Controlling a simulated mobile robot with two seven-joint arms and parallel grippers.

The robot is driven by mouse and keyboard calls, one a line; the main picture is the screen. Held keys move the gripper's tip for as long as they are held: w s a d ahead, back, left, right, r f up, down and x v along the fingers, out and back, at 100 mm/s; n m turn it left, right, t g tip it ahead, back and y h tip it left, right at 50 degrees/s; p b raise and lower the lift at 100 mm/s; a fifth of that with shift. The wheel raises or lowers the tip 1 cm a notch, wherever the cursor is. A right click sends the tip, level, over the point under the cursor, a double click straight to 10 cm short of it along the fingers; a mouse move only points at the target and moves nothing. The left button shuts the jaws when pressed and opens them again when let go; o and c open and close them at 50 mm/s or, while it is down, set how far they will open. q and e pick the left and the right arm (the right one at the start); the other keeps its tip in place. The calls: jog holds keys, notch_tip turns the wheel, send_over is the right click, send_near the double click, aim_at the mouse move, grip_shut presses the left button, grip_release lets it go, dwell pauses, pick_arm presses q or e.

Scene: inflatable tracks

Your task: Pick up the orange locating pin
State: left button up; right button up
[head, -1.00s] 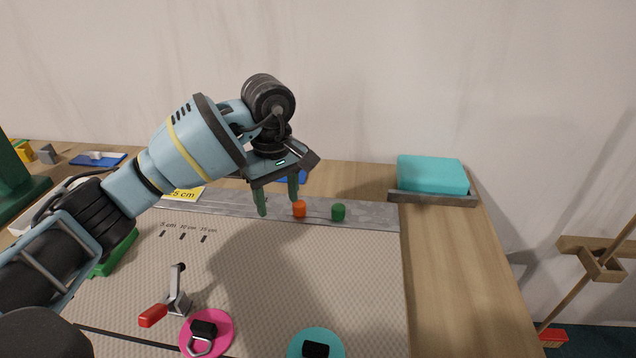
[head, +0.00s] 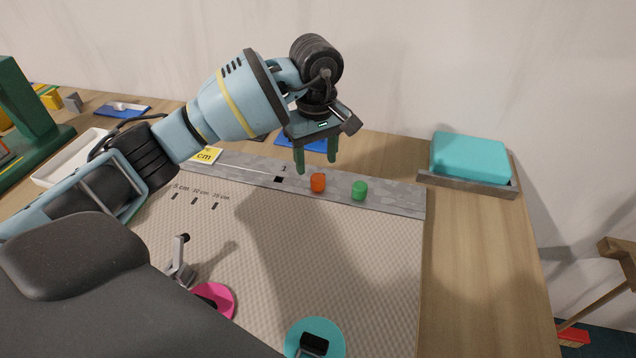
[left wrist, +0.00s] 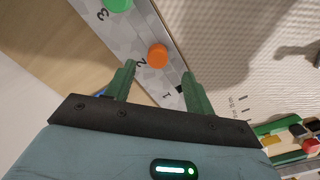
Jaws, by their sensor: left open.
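The orange locating pin (head: 318,183) stands on the grey strip along the back of the mat. In the left wrist view the orange pin (left wrist: 157,55) lies ahead of the fingertips and between their lines, near the printed 2. My left gripper (head: 316,168) is open and empty, with its green fingers pointing down close to the pin in the head view. In the left wrist view the open fingers of the gripper (left wrist: 158,72) show a clear gap. A green pin (head: 359,190) stands to the right of the orange one. My right gripper is not in view.
A teal block on a grey tray (head: 468,187) stands at the back right of the wooden table. A toggle clamp (head: 181,265), a pink disc (head: 222,302) and a teal disc (head: 330,333) are on the mat. The mat's middle is clear.

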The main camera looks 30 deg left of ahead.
aim_at(318, 177)
pick_arm(q)
jog(key=shift+w+f+p, duration=0.2)
jog(key=shift+f+p, duration=0.1)
jog(key=shift+f, duration=2.25)
jog(key=c, duration=1.1)
